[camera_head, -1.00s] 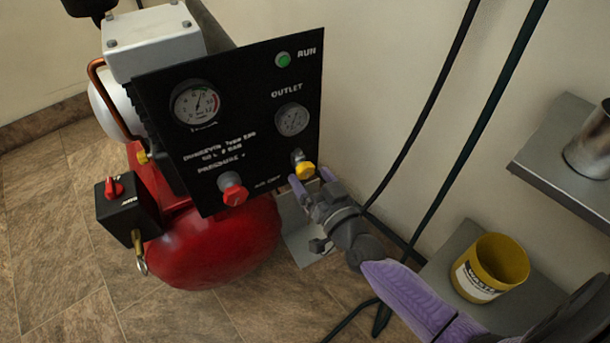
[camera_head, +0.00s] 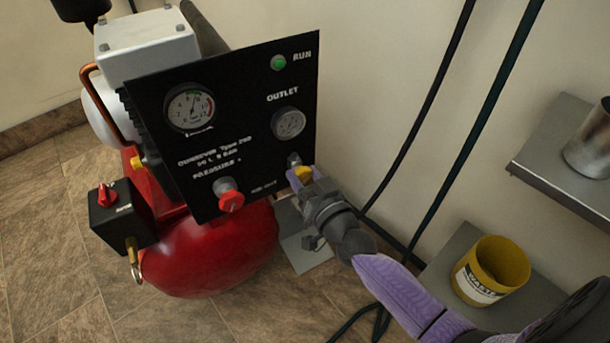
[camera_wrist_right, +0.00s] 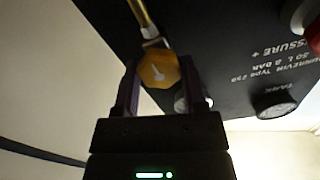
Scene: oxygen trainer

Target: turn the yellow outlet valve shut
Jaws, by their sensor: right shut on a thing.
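The yellow outlet valve (camera_head: 304,173) sits low on the right side of the black panel (camera_head: 245,140), under the outlet gauge (camera_head: 288,123). My right gripper (camera_head: 301,176) is at the valve, with a purple finger beside it and part of the knob hidden. In the right wrist view the yellow knob (camera_wrist_right: 159,70) shows an arrow mark and lies between the two fingers (camera_wrist_right: 158,84) of my right gripper, which is shut on it. A brass pipe (camera_wrist_right: 142,18) shows beyond it. My left gripper is not in view.
A red knob (camera_head: 231,199) is on the panel left of the valve. A red tank (camera_head: 215,255) and a switch box (camera_head: 113,215) are below left. A yellow waste bin (camera_head: 497,268) stands at right. Dark hoses (camera_head: 480,125) hang along the wall.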

